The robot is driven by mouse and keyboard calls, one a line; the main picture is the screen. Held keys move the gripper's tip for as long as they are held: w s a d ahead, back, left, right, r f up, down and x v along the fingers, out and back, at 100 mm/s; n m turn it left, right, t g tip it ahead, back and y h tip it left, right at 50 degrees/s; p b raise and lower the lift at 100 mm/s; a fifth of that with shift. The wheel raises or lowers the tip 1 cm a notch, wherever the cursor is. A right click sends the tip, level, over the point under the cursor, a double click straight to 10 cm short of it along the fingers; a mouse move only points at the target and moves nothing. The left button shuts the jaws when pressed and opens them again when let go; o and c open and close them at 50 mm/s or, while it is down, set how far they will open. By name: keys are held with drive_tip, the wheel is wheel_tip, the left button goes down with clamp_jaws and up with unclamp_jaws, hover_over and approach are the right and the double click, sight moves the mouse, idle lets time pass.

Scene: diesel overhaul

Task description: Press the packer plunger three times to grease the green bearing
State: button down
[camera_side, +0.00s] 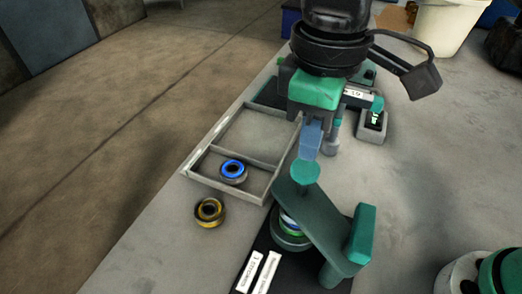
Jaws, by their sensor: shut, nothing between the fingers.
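The bearing packer shows a teal angled arm (322,222) on a dark base, with a round teal plunger cap (304,171) at its upper end. The green bearing (291,224) sits in the packer under the arm, and the arm partly hides it. My gripper (307,154) points down with its blue-grey fingers shut and empty. The fingertips are right over the plunger cap; I cannot tell whether they touch it.
A shallow divided tray (256,136) lies left of the packer, with a blue bearing (233,171) in its near compartment. A yellow bearing (209,211) lies on the bench outside it. A small teal-and-grey device (373,125) stands behind. Two white labels lie at the front.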

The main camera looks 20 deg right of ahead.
drive_tip(key=shift+r, duration=0.1)
idle(0.3)
drive_tip(key=shift+r, duration=2.4)
wheel_tip(320, 180, up, 4)
drive_tip(key=w+d+f+m+t, duration=0.2)
drive_tip(key=d+f+m+t, duration=0.1)
drive_tip(key=d+f, duration=0.4)
drive_tip(key=w+d+f+m+t, duration=0.1)
drive_tip(key=d+f+m+t, duration=0.3)
drive_tip(key=d, duration=0.9)
wheel_tip(320, 180, down, 3)
drive_tip(key=shift+w+f+m, duration=0.1)
drive_tip(key=shift+w+m, duration=0.3)
drive_tip(key=shift+m, duration=0.6)
drive_tip(key=shift+d, duration=0.1)
